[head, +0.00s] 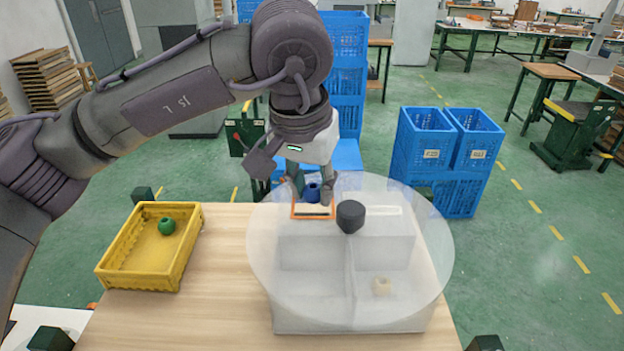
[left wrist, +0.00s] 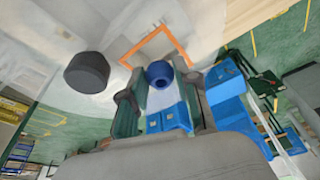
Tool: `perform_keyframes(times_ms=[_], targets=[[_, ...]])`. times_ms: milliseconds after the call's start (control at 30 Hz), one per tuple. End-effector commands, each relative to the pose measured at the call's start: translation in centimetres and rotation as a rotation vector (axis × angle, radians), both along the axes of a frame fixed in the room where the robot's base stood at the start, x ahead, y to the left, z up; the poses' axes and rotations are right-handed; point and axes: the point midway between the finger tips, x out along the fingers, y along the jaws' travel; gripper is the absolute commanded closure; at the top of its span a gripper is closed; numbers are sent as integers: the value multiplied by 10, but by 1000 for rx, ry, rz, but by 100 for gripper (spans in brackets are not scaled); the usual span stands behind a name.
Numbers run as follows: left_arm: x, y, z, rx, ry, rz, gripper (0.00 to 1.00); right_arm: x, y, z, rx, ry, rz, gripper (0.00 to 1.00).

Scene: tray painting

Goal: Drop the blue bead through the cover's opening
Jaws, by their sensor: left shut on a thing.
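The blue bead (head: 312,192) is held between the fingers of my left gripper (head: 310,194), which is shut on it. It also shows in the left wrist view (left wrist: 159,73) between the two fingertips. The round translucent cover (head: 290,240) lies over a whitish compartment box (head: 300,318). Its opening, framed by an orange square rim (head: 300,217), is at the cover's back left. In the head view the bead is at the back of the opening; its height above the cover is hard to tell. A dark knob (head: 351,216) stands at the cover's middle. My right gripper is not in view.
A yellow tray (head: 111,270) with a green bead (head: 167,226) stands at the table's left. A pale bead (head: 382,287) shows through the cover in the front right compartment. Blue crates (head: 440,180) stand behind the wooden table (head: 222,290). Bare tabletop lies between tray and box.

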Motion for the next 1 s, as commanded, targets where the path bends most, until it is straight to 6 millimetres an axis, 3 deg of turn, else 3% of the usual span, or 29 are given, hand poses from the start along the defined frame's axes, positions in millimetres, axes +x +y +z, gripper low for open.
perform_keyframes(times_ms=[167, 200, 367, 733, 1000], targets=[[0, 0, 0, 0, 0, 0, 85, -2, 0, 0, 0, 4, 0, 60], [0, 0, 0, 0, 0, 0, 64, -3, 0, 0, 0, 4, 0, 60], [0, 0, 0, 0, 0, 0, 40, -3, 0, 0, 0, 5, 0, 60], [-1, 0, 6, -1, -2, 0, 40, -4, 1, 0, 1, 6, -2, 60], [-13, 4, 53, -1, -4, 0, 40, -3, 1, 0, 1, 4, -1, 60]])
